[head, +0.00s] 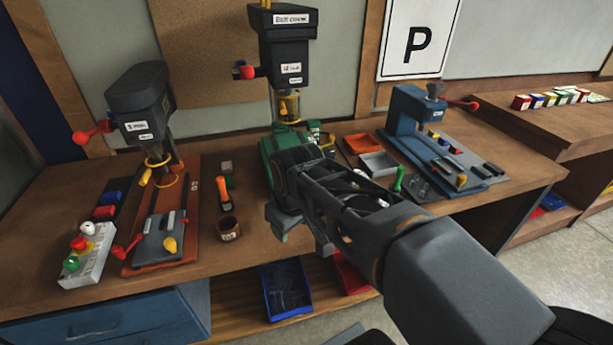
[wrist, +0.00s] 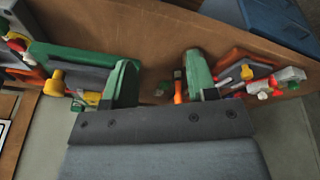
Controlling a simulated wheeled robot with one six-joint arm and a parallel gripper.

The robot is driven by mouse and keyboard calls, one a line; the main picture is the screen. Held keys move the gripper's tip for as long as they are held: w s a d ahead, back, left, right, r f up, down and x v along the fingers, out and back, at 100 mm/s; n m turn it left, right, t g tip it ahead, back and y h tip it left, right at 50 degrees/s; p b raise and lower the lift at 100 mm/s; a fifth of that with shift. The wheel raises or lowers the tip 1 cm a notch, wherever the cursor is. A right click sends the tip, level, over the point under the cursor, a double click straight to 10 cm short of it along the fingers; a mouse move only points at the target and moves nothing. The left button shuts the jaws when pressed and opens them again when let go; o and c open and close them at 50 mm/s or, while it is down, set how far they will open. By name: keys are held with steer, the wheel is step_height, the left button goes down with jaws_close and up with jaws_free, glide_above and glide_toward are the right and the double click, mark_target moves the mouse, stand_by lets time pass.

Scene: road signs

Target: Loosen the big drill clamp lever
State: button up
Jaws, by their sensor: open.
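The big drill (head: 286,60) stands at the back middle of the bench, a dark column machine with a "Belt cover" label and a green base (head: 272,150). A red-knobbed lever (head: 246,72) sticks out left from its head. My arm hides much of the base, and I cannot make out the clamp lever for certain. In the wrist view a green plate (wrist: 75,58) lies left of my fingers, with a yellow knob (wrist: 56,84) near it. My gripper (head: 300,230) is in front of the base; its fingers are apart and empty in the wrist view (wrist: 162,80).
A smaller drill (head: 140,105) with red-knobbed levers stands left, beside a button box (head: 88,255). An orange-handled tool (head: 223,190) and brown cup (head: 228,229) lie between the drills. A blue press (head: 410,125) stands right. Bare bench shows at the front edge.

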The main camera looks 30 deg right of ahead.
steer(key=w+d+r+n+g+p, duration=0.3)
steer(key=w+d+r+n, duration=0.5)
steer(key=w+r+n, duration=0.4)
steer(key=shift+m, duration=0.3)
step_height(320, 180, down, 12)
steer(key=shift+f, duration=0.25)
jaws_close()
